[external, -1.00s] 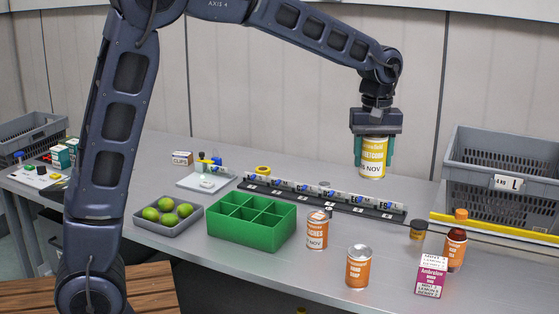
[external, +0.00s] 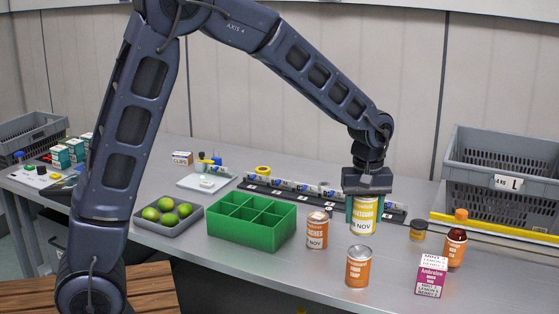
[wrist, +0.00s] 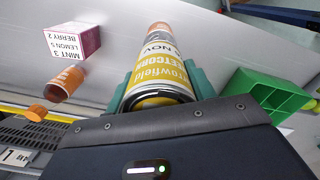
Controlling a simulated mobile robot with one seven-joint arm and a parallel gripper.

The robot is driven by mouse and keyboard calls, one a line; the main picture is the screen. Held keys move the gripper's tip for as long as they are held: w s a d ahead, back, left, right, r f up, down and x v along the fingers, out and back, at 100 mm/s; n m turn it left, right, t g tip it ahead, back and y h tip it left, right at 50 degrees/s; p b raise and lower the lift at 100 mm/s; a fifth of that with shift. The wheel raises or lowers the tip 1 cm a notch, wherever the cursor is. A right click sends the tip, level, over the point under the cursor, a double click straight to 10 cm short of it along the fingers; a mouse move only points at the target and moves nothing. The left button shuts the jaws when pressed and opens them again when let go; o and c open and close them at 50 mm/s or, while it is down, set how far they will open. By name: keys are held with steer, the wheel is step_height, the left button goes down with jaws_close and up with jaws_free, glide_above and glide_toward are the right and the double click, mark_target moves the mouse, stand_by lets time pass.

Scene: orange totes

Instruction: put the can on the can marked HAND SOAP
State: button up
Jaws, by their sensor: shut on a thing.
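My gripper (external: 364,208) is shut on a yellow-and-white can, the sweetcorn can (external: 362,218), and holds it upright in the air. The held can also shows between the green fingers in the wrist view (wrist: 162,72). The orange can marked HAND SOAP (external: 359,270) stands upright on the bench. In the external view it is just below the held can, with a small gap between them. Whether the held can is squarely over it is hard to tell. In the wrist view the held can hides most of what lies beyond it.
Another orange can (external: 317,232) stands left of the soap can. A green divided box (external: 258,235) is further left. A pink-and-white carton (external: 431,277) and an orange bottle (external: 455,249) stand to the right.

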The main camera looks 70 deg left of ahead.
mark_target(362, 233)
steer(key=shift+f, duration=2.85)
steer(key=shift+f, duration=0.1)
steer(key=o, duration=1.2)
